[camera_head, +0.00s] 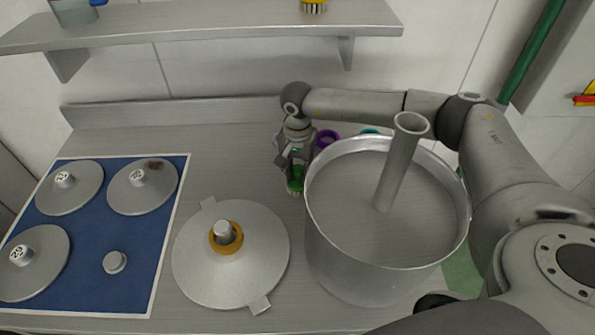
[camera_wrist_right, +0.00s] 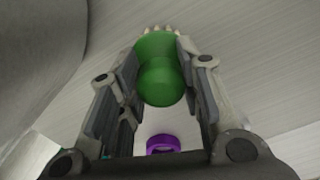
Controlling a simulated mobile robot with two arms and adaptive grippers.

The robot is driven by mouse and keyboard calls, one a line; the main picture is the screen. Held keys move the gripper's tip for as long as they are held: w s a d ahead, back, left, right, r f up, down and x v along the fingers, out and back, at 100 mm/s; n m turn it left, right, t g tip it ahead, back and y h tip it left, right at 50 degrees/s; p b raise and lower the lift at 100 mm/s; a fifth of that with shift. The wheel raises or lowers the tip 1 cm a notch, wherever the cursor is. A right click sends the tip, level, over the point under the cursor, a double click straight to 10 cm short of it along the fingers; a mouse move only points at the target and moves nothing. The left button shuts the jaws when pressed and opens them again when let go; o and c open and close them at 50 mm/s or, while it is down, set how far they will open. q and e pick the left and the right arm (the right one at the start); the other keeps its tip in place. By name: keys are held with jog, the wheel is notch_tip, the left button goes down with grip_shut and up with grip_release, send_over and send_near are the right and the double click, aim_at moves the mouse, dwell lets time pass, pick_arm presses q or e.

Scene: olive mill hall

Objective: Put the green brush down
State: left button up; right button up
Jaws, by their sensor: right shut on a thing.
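The green brush (camera_wrist_right: 160,72) has pale bristles and sits between the two fingers of my right gripper (camera_wrist_right: 160,85), which is shut on it. In the head view the brush (camera_head: 296,178) shows as a small green piece below my right gripper (camera_head: 293,165), behind and left of the big metal pot. The bristles point down toward the steel counter (camera_head: 232,170). I cannot tell whether they touch it. My left gripper is not in view.
A large steel pot (camera_head: 335,255) with an upright tube (camera_head: 400,160) stands close right of the gripper. A metal lid (camera_head: 195,270) lies in front. A purple ring (camera_head: 327,138) is behind. A blue mat (camera_head: 95,230) with several discs is left.

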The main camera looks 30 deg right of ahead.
jog(key=shift+f, duration=0.55)
jog(key=shift+f, duration=0.15)
jog(key=o, duration=1)
